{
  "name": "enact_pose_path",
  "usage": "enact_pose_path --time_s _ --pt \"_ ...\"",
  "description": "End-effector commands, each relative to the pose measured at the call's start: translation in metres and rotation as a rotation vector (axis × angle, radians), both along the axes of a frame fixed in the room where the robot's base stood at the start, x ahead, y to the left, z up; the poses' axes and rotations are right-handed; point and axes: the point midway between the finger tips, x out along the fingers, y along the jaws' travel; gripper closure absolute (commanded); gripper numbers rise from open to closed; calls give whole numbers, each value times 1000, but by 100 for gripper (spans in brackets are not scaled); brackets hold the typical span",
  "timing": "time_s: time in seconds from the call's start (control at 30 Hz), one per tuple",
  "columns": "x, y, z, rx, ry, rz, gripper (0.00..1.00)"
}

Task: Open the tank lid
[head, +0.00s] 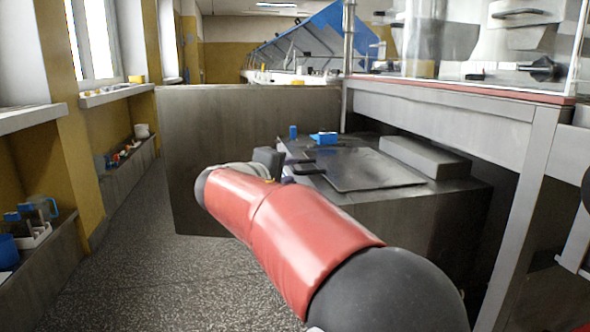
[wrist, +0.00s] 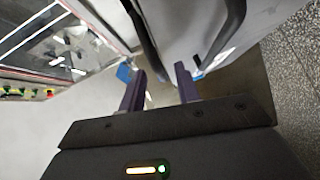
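The tank (head: 440,210) is a dark metal box under the machine frame. Its lid (head: 370,170) looks like a flat dark plate lying level on top. A dark handle (head: 306,168) sticks out at the lid's left edge. My gripper (head: 284,178) is close to the handle in the head view, partly hidden behind my red arm. In the wrist view my gripper (wrist: 158,76) has its two dark purple fingers apart, with nothing visibly held between them. A dark curved bar (wrist: 146,38) shows just beyond the fingertips; I cannot tell whether they touch it.
Blue items (head: 323,138) lie on the tank's back left. A grey block (head: 422,157) sits at its right. A tall metal panel (head: 245,130) stands at the left. A machine leg (head: 522,225) rises at the right. The speckled floor (head: 150,260) at left is clear.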

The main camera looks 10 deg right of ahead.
Motion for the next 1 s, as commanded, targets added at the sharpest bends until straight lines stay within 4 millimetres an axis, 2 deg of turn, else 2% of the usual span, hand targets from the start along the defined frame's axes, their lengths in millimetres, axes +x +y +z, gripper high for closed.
enact_pose_path --time_s 0.2,0.5,0.53,0.77,1.0 --pt "17 -17 -3 0 0 -1 67" --pt "19 -19 -4 1 1 0 67" --pt "19 -19 -4 1 1 0 69" --pt "19 -19 -4 1 1 0 99" --pt "19 -19 -4 1 1 -1 100"
